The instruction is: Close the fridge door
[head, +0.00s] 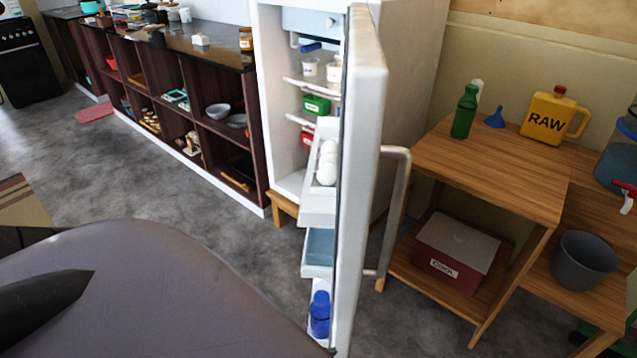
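The white fridge (415,85) stands at the centre back with its interior visible. Its door (362,170) is open and swung out toward me, seen nearly edge-on. A long grey handle (399,205) is on the door's right, outer side. The door's inner shelves, on its left side, hold eggs (327,163) and a blue bottle (320,312). Inside the fridge are white cups, a green box and a red box on shelves. Neither of my grippers is identifiable in the head view.
A wooden table (485,165) stands close right of the door, holding a green bottle (464,111), a blue funnel (495,116) and a yellow jug (553,115). A grey bucket (583,265) is farther right. Dark open cabinets (185,105) line the left.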

